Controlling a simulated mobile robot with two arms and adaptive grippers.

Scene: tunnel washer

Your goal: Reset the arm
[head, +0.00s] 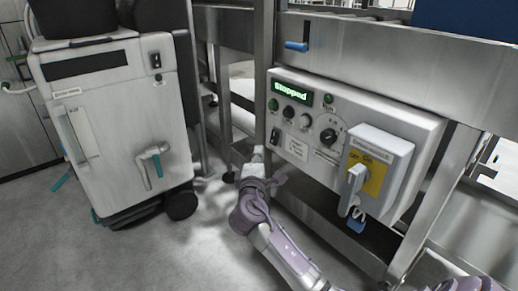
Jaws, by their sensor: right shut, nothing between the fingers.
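My right arm comes up from the bottom of the head view, with purple and white links. My right gripper (257,154) is at its far end, small in the picture, shut and empty. It appears just left of the lower left part of the control panel (409,118); whether it touches the panel I cannot tell. The panel has a green display (291,93) reading "Stopped", several knobs and buttons, and a grey switch box (390,144) with a yellow plate and a large handle (354,188). My left gripper is not in view.
A white wheeled cabinet (115,110) with a lever handle (152,165) stands at the left. The steel frame (400,68) carries a blue-handled lever (296,46) above the panel. Grey floor (150,250) is clear between the cabinet and my arm.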

